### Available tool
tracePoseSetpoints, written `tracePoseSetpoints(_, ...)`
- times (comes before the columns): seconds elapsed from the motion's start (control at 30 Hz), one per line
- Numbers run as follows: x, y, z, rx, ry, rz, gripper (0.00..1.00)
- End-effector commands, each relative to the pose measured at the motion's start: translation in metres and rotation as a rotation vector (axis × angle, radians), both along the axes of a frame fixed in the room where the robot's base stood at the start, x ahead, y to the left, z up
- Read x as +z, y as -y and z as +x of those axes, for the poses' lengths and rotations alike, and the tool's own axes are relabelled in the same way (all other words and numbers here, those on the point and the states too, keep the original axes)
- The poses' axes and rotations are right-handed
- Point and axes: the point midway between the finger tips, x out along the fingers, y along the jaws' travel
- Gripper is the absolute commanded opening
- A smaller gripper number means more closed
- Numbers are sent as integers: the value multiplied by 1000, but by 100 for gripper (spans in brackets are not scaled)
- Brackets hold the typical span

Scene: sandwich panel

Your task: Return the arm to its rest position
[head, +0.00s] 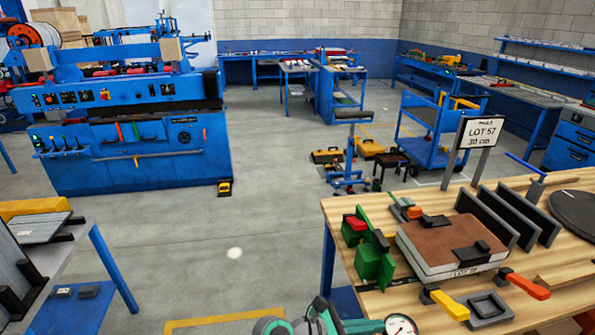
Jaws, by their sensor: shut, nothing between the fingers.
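My gripper is not in view, and no fingers show anywhere in the head view. Rounded grey and teal shapes (290,325) show at the bottom edge, cut off by the frame; I cannot tell whether they belong to my arm. The wooden workbench (348,219) stands at the lower right. On it lies a brown, block-like panel (449,240) with dark clamp pieces on top. A sign reading LOT 57 (482,132) stands behind it.
Green blocks, orange and yellow handled clamps (450,304) and dark upright plates (510,215) crowd the bench. A dial gauge (400,325) is at its near edge. A blue machine (130,145) stands at the left. The grey floor (240,215) between is mostly clear.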

Motion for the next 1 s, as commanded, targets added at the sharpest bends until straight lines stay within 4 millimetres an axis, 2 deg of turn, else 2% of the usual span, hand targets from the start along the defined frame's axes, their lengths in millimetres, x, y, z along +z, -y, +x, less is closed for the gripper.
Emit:
tracePoseSetpoints(0.27,-50,-5,-6,119,152,67,0)
tracePoseSetpoints(0.47,-104,-22,-25,233,347,225,0)
tracePoseSetpoints(0.7,-156,-56,-65,304,597,525,0)
tracePoseSetpoints(0.9,-182,-92,-111,285,798,833,0)
tracePoseSetpoints(1.0,-187,-110,-138,245,897,997,0)
